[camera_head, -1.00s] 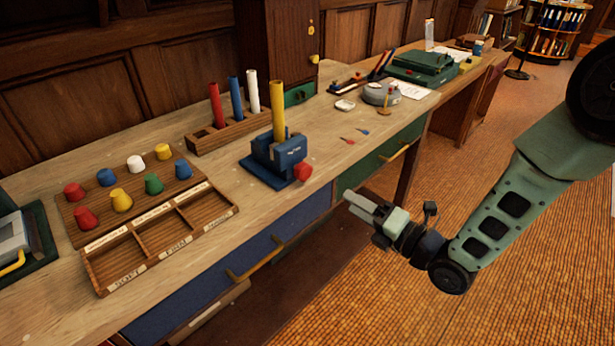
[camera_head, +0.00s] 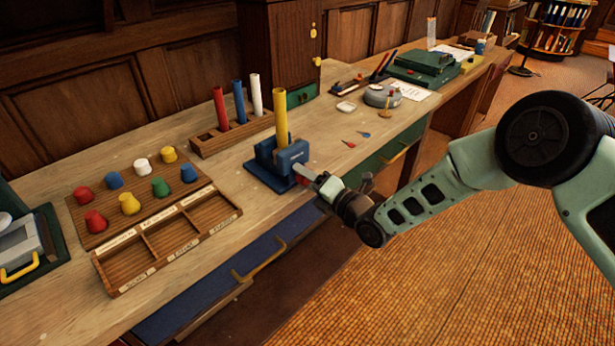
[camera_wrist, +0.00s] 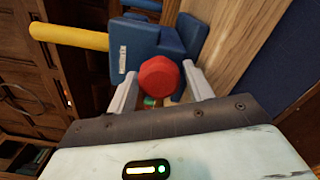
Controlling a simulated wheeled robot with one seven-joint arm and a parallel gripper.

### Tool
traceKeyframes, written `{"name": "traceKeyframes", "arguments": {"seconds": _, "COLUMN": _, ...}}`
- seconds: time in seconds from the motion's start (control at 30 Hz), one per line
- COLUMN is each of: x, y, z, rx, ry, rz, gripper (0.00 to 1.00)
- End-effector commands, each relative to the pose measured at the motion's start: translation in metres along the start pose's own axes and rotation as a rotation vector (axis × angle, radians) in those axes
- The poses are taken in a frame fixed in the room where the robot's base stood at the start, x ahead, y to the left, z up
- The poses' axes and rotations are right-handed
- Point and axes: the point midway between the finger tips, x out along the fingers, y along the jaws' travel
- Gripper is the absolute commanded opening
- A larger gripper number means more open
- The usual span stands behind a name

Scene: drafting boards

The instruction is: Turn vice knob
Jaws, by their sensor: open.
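The blue vice (camera_head: 272,168) stands near the front edge of the desk and holds an upright yellow tube (camera_head: 281,114). It also shows in the wrist view (camera_wrist: 143,45), with the yellow tube (camera_wrist: 68,36) pointing left. The red vice knob (camera_wrist: 159,78) faces my gripper in the wrist view; in the head view my gripper mostly hides it. My gripper (camera_head: 309,174) is open at the front of the vice. In the wrist view its two fingers (camera_wrist: 162,88) stand on either side of the knob, and I cannot tell whether they touch it.
A rack (camera_head: 232,136) with red, blue and white tubes stands behind the vice. A board of coloured knobs (camera_head: 137,203) and a divided wooden tray (camera_head: 137,270) lie to the left. Small red and blue pointers lie to the right. The blue drawer front is below.

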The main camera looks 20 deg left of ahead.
Motion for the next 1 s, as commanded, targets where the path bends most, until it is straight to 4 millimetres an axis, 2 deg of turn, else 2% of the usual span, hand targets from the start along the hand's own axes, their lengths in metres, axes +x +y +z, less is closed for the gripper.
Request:
{"name": "traceKeyframes", "arguments": {"seconds": 0.2, "x": 0.0002, "y": 0.0001, "z": -0.0003, "rx": 0.000, "ry": 0.000, "rz": 0.000, "gripper": 0.51}}
{"name": "traceKeyframes", "arguments": {"seconds": 0.23, "x": 0.0002, "y": 0.0001, "z": -0.0003, "rx": 0.001, "ry": 0.000, "rz": 0.000, "gripper": 0.46}}
{"name": "traceKeyframes", "arguments": {"seconds": 0.33, "x": 0.0001, "y": 0.0001, "z": -0.0002, "rx": 0.000, "ry": 0.000, "rz": 0.000, "gripper": 0.19}}
{"name": "traceKeyframes", "arguments": {"seconds": 0.67, "x": -0.0001, "y": -0.0013, "z": -0.0008, "rx": 0.027, "ry": 0.000, "rz": 0.000, "gripper": 0.19}}
{"name": "traceKeyframes", "arguments": {"seconds": 1.0, "x": -0.0003, "y": -0.0043, "z": -0.0020, "rx": 0.225, "ry": -0.001, "rz": 0.002, "gripper": 0.19}}
